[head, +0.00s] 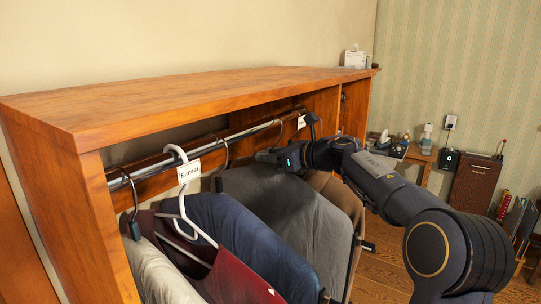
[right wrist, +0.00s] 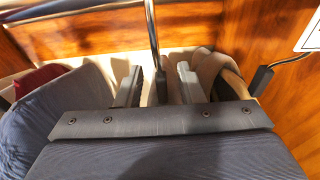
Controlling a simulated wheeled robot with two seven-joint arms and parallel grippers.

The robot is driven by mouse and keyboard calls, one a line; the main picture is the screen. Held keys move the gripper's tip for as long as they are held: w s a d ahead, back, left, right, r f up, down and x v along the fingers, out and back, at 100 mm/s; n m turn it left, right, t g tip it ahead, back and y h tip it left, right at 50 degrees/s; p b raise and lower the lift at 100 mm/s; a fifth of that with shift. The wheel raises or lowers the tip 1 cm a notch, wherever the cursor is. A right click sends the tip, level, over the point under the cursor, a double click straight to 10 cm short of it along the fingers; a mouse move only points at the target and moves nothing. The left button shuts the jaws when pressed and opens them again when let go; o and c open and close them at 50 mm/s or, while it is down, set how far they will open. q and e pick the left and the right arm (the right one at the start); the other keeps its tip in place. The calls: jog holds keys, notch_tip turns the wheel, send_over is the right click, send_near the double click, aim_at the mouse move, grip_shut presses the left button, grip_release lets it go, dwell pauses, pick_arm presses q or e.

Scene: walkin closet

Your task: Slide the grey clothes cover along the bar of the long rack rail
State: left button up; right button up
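The grey clothes cover (head: 290,215) hangs from the long rack rail (head: 250,131), between a navy cover and a brown one. My right gripper (head: 272,157) is at the top of this cover, below the rail. In the right wrist view its two fingers (right wrist: 160,88) stand apart, on either side of a dark upright piece that looks like a hanger's neck. I cannot tell whether they touch it. My left gripper is not in view.
A navy cover (head: 240,235), a maroon garment (head: 235,278) and a pale cover (head: 160,275) hang to the left. A white hanger has a label (head: 189,171). A brown cover (head: 335,190) hangs close on the right, before the wooden partition (head: 353,108).

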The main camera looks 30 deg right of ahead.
jog(key=shift+f, duration=0.35)
jog(key=shift+s+d+r, duration=0.1)
jog(key=shift+s+d, duration=0.15)
jog(key=b+v, duration=0.2)
jog(key=v, duration=0.5)
jog(key=shift+s+r, duration=0.1)
jog(key=shift+r, duration=0.1)
